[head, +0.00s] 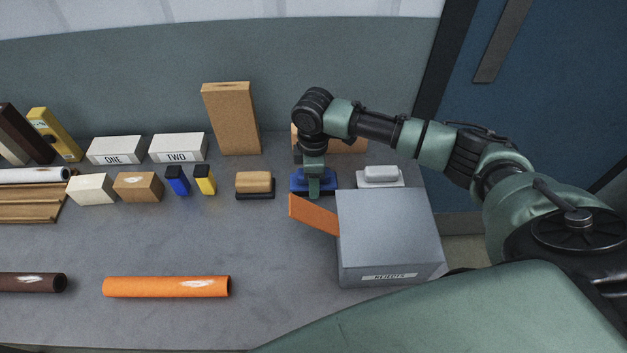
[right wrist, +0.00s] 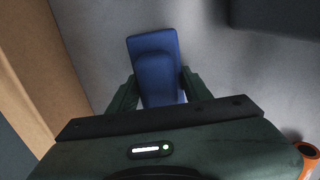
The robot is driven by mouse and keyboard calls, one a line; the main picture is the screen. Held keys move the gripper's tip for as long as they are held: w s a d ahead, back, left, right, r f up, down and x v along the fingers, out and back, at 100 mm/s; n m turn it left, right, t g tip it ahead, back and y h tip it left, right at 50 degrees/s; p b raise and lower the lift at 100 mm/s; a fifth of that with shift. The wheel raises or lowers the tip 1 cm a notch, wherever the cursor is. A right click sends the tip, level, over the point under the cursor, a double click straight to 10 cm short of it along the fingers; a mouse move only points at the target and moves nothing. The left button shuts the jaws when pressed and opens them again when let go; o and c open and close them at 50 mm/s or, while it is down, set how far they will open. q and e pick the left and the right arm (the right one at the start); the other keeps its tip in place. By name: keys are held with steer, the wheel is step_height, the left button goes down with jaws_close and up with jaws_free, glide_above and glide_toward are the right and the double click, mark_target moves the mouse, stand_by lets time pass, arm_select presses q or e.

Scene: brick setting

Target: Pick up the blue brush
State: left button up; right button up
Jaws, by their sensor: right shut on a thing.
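The blue brush (head: 298,181) stands on the grey table behind the grey box, partly hidden by my right gripper (head: 315,187). In the right wrist view the blue brush (right wrist: 153,48) shows a broad base with a raised handle between the two fingers. My right gripper (right wrist: 160,88) is shut on the handle from above. I cannot tell whether the brush is lifted off the table. My left gripper is not in view.
The grey box (head: 388,232) with an orange flap (head: 313,214) stands just in front of the brush. A wooden-handled brush (head: 254,184) is to its left, a white one (head: 380,175) to its right. An orange tube (head: 167,286) lies in front.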

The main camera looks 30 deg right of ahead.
steer(key=shift+r, duration=0.1)
step_height(320, 180, up, 20)
steer(key=b, duration=0.1)
stand_by(0.5)
steer(key=o, duration=0.8)
steer(key=c, duration=0.5)
